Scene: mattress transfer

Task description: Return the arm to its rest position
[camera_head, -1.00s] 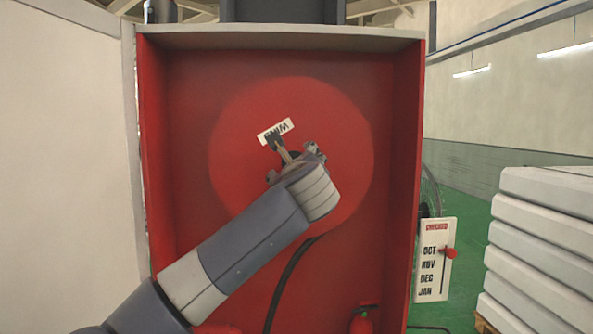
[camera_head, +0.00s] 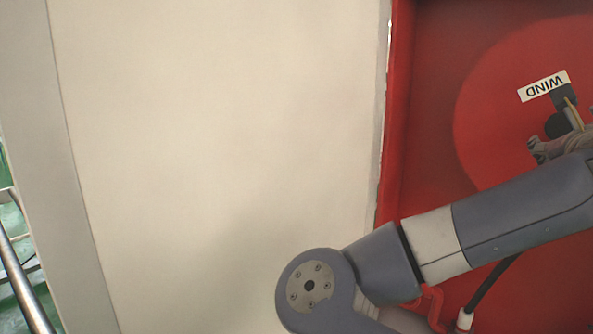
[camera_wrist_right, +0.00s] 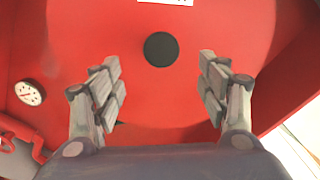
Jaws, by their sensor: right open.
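My right gripper (camera_head: 562,143) is at the right edge of the head view, in front of a red disc (camera_head: 487,110), partly cut off by the frame. The right wrist view shows its two grey fingers (camera_wrist_right: 162,78) spread apart with nothing between them. A round black knob (camera_wrist_right: 161,49) stands beyond the fingers on the red disc, centred between them and apart from both. A white label (camera_head: 543,86) reading WIND, upside down, is on the disc beside the gripper. My right arm stretches from the lower middle to the right. My left gripper is not seen.
A red cabinet (camera_head: 397,150) encloses the disc. A large cream panel (camera_head: 230,150) fills the middle and left of the head view, close behind my arm's elbow. A round gauge (camera_wrist_right: 29,93) and a red pipe are at the left of the wrist view. A metal rail (camera_head: 25,285) stands lower left.

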